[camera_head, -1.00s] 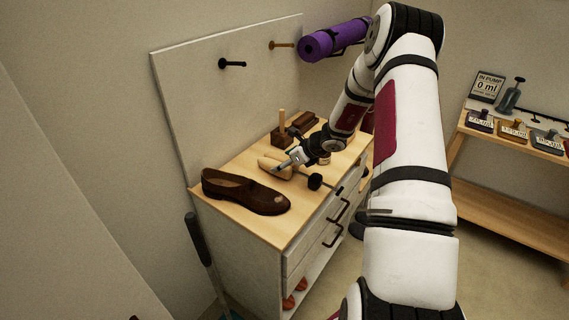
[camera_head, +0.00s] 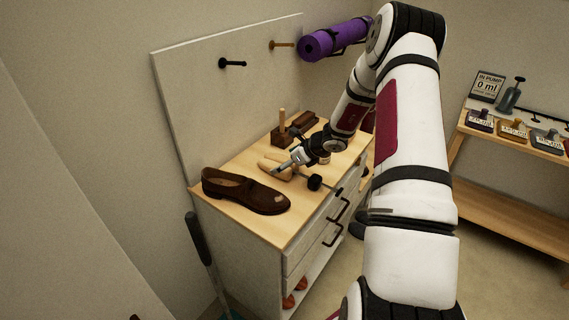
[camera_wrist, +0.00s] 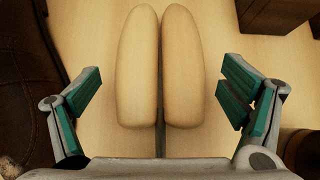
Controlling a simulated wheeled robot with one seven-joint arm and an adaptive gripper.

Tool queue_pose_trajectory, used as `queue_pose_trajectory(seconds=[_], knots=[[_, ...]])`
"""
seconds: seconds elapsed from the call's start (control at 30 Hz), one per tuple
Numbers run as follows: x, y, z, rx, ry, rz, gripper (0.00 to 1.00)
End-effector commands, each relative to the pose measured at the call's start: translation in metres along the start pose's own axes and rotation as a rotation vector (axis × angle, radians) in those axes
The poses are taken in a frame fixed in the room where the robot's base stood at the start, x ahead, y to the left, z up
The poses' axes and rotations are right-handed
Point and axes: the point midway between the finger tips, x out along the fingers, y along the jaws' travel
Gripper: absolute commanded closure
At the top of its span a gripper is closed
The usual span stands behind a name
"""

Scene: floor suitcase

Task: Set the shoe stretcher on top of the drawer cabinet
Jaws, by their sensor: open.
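The shoe stretcher, two pale wooden halves side by side with a dark rod between them, lies on the wooden top of the drawer cabinet (camera_head: 240,212). In the wrist view the stretcher (camera_wrist: 140,70) lies between my open fingers, with a gap on each side. In the head view the stretcher (camera_head: 268,166) is partly hidden by my gripper (camera_head: 283,168). My gripper also shows in the wrist view (camera_wrist: 160,92), open, with green pads touching nothing.
A brown shoe (camera_head: 246,191) lies at the cabinet's near left; its side also shows in the wrist view (camera_wrist: 25,90). A brown block with a peg (camera_head: 281,132), a brush (camera_head: 303,121) and a dark round item (camera_head: 314,182) are close by. A pegboard panel (camera_head: 215,100) stands behind.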

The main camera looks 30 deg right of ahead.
Motion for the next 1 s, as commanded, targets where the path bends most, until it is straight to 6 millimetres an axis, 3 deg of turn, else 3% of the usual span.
queue_pose_trajectory(seconds=[0.4, 0.73, 0.87, 1.0], knots=[[-0.083, -0.001, 0.000, -0.002, 0.001, -0.005, 0.09], [-0.115, 0.003, 0.004, -0.022, 0.001, 0.004, 0.09], [-0.127, 0.028, 0.032, -0.174, 0.007, 0.041, 0.09], [-0.153, 0.085, 0.078, -0.499, 0.022, 0.120, 0.09]])
